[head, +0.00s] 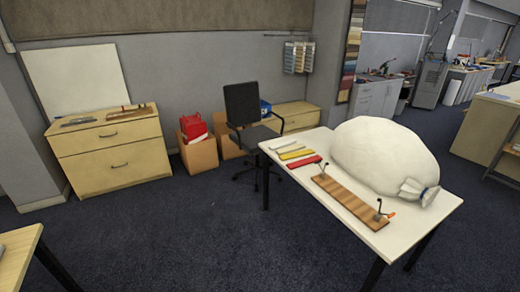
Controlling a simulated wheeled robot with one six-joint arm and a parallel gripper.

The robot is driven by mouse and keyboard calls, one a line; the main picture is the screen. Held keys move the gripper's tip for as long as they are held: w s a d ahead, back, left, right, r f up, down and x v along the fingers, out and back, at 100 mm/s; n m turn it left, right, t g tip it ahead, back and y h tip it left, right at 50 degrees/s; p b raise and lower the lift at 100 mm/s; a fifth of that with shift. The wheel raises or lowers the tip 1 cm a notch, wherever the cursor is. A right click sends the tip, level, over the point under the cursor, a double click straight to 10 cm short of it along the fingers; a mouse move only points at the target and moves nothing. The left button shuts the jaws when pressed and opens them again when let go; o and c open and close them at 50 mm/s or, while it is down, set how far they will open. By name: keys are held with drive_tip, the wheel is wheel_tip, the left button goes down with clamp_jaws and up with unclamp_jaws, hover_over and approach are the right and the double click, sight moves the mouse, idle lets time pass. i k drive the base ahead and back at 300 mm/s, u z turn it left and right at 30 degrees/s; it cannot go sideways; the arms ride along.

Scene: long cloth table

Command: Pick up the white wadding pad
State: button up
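A big, rounded white bundle (385,155) sits on the right part of the long white-topped table (330,228). It has a gathered neck (418,192) at its front right. Left of it, several flat strips lie side by side: a white one (285,144), yellow ones (297,154) and a red one (305,162). I cannot tell for certain which white thing is the wadding pad; the white strip and the bundle are the white things on this table. My gripper is not in view.
A brown wooden board (348,202) with upright metal clamps lies along the table's front edge, before the bundle. A black office chair (243,110) stands behind the table's left end. A wooden drawer cabinet (110,150) and cardboard boxes (199,152) line the wall. The dark floor (190,225) in front is clear.

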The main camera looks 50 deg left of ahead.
sight(278, 145)
drive_tip(key=u, duration=1.6)
